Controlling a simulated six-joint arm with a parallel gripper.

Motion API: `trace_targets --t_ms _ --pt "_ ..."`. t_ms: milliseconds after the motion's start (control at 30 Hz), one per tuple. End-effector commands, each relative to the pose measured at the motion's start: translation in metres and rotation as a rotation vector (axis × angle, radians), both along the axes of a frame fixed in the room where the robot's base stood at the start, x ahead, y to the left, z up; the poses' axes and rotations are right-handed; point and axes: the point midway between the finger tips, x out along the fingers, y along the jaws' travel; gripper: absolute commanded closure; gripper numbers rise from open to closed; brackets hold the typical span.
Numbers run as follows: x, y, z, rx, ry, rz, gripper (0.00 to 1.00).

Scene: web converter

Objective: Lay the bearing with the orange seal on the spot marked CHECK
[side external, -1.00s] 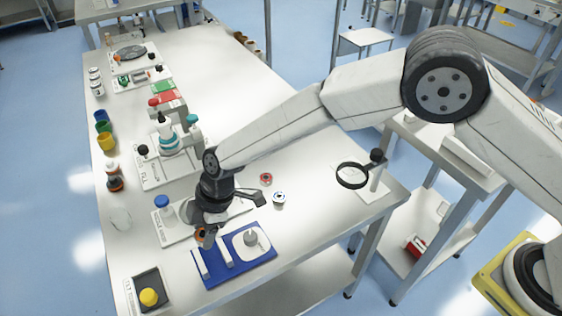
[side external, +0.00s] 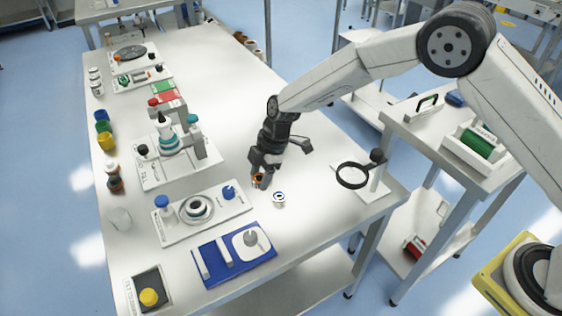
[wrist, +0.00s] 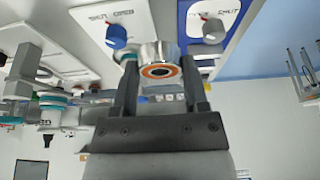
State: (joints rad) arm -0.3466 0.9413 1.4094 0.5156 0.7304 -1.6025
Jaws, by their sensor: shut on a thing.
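The bearing with the orange seal (wrist: 160,70) is between my gripper's fingers in the wrist view, its orange ring facing the camera. I cannot tell whether the held bearing touches the table. I cannot read a CHECK mark in any view.
A white plate (side external: 180,236) with blue knobs and a ring-shaped fixture lies left of my gripper. A blue board (side external: 236,281) lies in front. A magnifier stand (side external: 376,180) stands at the right. The table behind my gripper is largely clear.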

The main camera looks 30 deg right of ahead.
Motion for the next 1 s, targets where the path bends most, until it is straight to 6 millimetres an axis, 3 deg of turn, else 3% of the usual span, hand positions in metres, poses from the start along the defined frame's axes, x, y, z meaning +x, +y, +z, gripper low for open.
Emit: trace_targets --t_ms 33,300,600,800,1000 --pt "0.006 -0.020 0.001 -0.001 0.001 -0.007 1.00" --pt "0.021 -0.118 0.001 -0.002 0.004 -0.006 1.00" --pt "0.017 -0.222 0.002 0.013 0.007 -0.006 1.00" --pt "0.007 -0.273 0.003 0.026 0.005 -0.004 1.00" --pt "0.000 -0.296 0.003 0.033 0.003 -0.002 1.00"
